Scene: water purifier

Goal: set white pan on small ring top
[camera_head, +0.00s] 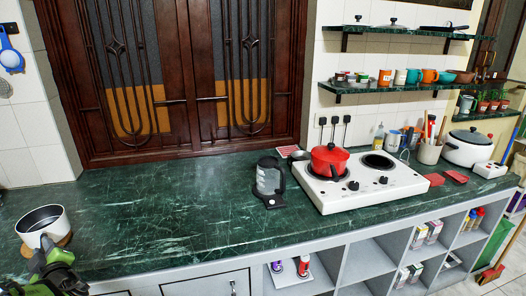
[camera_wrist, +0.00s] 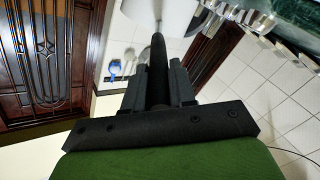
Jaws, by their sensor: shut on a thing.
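The white pan (camera_head: 40,219), with a dark inside, is at the left end of the counter over a round brown mat (camera_head: 64,241). I cannot tell whether it rests on the mat. My gripper (camera_head: 50,250) is shut on its black handle; in the wrist view, the handle (camera_wrist: 158,65) lies between the fingers (camera_wrist: 158,85), and part of the white pan (camera_wrist: 172,18) shows beyond. The white stove (camera_head: 372,187) stands to the right. A bare black ring (camera_head: 378,162) shows at its back right. A red pot (camera_head: 330,160) covers the left ring.
A kettle-like appliance (camera_head: 269,180) stands left of the stove. A white rice cooker (camera_head: 467,148) and a utensil holder (camera_head: 429,152) stand to the right. Shelves (camera_head: 395,88) hang above the stove. The green counter (camera_head: 165,210) is clear between the pan and the appliance.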

